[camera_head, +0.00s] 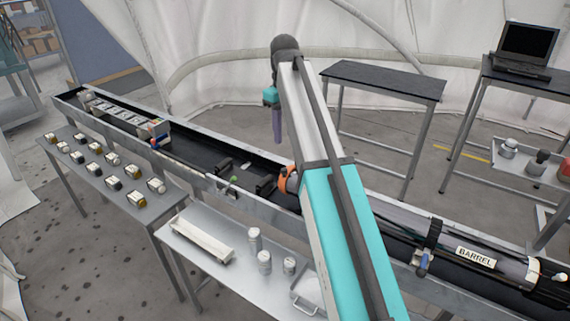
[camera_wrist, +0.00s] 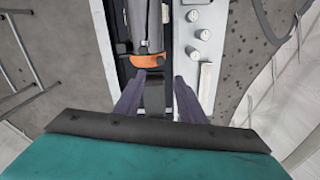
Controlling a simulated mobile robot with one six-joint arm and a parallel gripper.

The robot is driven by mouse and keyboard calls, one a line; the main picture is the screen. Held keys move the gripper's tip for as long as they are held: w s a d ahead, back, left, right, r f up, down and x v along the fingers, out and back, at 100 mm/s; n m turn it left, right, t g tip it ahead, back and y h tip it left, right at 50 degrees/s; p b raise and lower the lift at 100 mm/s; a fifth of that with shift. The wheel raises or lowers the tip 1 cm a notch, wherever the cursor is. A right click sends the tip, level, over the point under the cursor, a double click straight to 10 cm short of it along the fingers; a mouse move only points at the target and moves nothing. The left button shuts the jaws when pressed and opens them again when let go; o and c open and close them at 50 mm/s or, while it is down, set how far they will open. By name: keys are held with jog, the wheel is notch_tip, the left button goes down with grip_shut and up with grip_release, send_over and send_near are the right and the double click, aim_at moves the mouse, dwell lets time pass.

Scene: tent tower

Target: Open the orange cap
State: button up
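The orange cap (camera_head: 286,179) sits at the left end of the grey barrel, inside the long trough, partly hidden behind my arm. In the wrist view the orange cap (camera_wrist: 148,61) lies across the end of the grey barrel (camera_wrist: 146,25), just beyond my fingertips. My gripper (camera_head: 277,138) has purple fingers pointing down, above and behind the trough in the head view. In the wrist view my gripper (camera_wrist: 158,82) has its two fingers apart with nothing held between them. I see no contact with the cap.
The long metal trough (camera_head: 190,135) crosses the scene. A front table (camera_head: 210,278) holds white cylinders (camera_head: 264,262) and a long white piece (camera_head: 201,240). Another table holds several small labelled items. An empty dark table (camera_head: 385,82) and a laptop (camera_head: 525,48) stand behind.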

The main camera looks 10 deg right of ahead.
aim_at(284, 169)
jog(key=shift+f+p, duration=1.75)
jog(key=shift+f, duration=4.7)
grip_shut()
jog(key=shift+d, duration=0.2)
jog(key=shift+a, duration=0.35)
